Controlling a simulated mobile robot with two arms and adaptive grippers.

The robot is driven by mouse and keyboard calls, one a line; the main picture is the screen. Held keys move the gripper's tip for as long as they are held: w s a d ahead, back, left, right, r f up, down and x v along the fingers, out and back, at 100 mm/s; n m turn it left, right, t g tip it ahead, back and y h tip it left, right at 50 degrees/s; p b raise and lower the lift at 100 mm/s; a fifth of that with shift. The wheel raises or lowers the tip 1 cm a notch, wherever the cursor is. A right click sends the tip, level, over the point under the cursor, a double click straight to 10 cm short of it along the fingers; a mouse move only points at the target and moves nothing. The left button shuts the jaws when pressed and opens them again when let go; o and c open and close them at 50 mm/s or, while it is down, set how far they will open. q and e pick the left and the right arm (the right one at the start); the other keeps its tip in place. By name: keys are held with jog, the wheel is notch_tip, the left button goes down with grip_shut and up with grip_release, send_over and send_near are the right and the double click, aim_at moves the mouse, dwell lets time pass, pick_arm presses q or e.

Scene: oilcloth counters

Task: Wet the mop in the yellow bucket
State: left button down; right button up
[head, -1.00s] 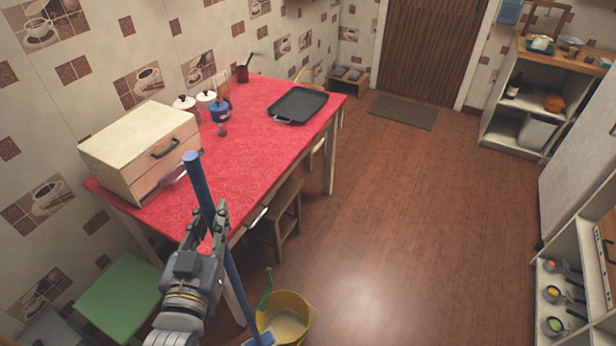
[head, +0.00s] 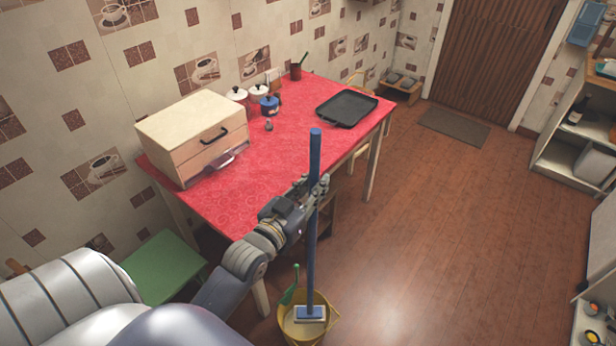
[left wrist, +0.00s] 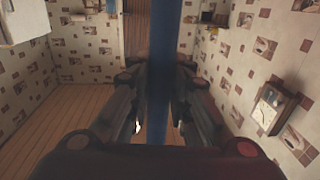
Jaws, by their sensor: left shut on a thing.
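The mop (head: 312,240) has a blue handle and stands nearly upright in the head view. My left gripper (head: 318,187) is shut on its handle, below the top end. The handle also shows between the fingers in the left wrist view (left wrist: 160,80). The mop head (head: 309,313), blue and white, shows over the mouth of the yellow bucket (head: 329,325). I cannot tell whether it touches what is inside. The bucket stands on the floor by the table's near end. A green thing (head: 290,285) leans at the bucket's left rim. My right gripper is not in view.
The red-covered table (head: 240,190) stands just behind the mop, with a wooden drawer box (head: 192,135), jars and a black tray (head: 346,109) on it. A green stool (head: 163,267) is at the left. The wooden floor (head: 440,230) at the right is clear.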

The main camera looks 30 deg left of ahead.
pick_arm(q)
jog(key=a, duration=0.2)
jog(key=b, duration=0.5)
send_over(312, 257)
jog(key=w+a, duration=0.2)
jog(key=a, duration=0.1)
notch_tip(312, 257, down, 5)
notch_tip(312, 257, down, 22)
jog(key=b, duration=1.4)
jog(key=shift+r, duration=0.25)
jog(key=shift+f+b, duration=0.3)
jog(key=shift+b, duration=0.05)
jog(key=shift+f, duration=0.5)
